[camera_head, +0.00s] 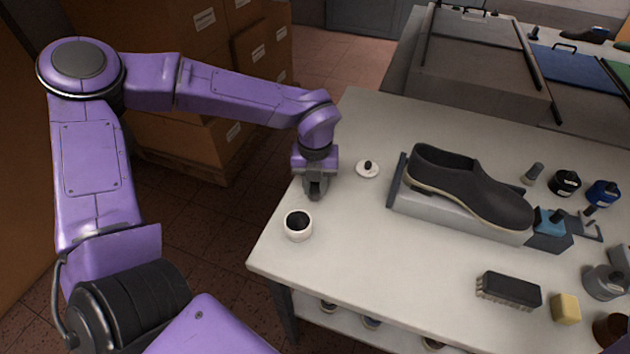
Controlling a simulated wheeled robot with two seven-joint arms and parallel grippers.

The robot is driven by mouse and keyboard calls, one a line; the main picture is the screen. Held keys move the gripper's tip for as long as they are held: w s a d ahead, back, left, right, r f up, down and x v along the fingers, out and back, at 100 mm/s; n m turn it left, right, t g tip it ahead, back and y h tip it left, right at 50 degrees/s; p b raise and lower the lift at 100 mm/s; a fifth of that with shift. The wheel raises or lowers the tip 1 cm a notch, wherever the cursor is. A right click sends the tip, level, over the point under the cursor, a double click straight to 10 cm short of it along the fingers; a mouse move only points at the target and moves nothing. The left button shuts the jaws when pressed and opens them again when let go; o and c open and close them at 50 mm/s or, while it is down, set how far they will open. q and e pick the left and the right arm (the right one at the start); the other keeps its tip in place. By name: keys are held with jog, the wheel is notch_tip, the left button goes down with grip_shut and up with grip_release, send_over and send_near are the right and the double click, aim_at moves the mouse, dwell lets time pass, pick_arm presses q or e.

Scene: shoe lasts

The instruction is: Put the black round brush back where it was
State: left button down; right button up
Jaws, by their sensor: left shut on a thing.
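My left gripper (316,192) points down at the left edge of the white table, just behind the open white jar (291,234) with black contents. It is shut on a small dark thing, taken to be the black round brush; the fingers hide most of it and its shape is unclear. I cannot tell whether it touches the table. A white lid (361,172) with a black knob lies on the table to the right of the gripper. My right gripper is not in view.
A black shoe (465,185) rests on a grey block (440,208) mid-table. Several jars, including a black one (565,183) and a blue one (603,193), stand at the right. A dark bristle brush (509,289) and yellow block (565,309) lie in front. The front middle of the table is clear.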

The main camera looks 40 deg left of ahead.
pick_arm(q)
jog(key=shift+f, duration=0.25)
jog(key=c, duration=0.9)
grip_release()
jog(key=shift+r, duration=0.1)
notch_tip(320, 180, up, 12)
jog(key=shift+b, duration=0.75)
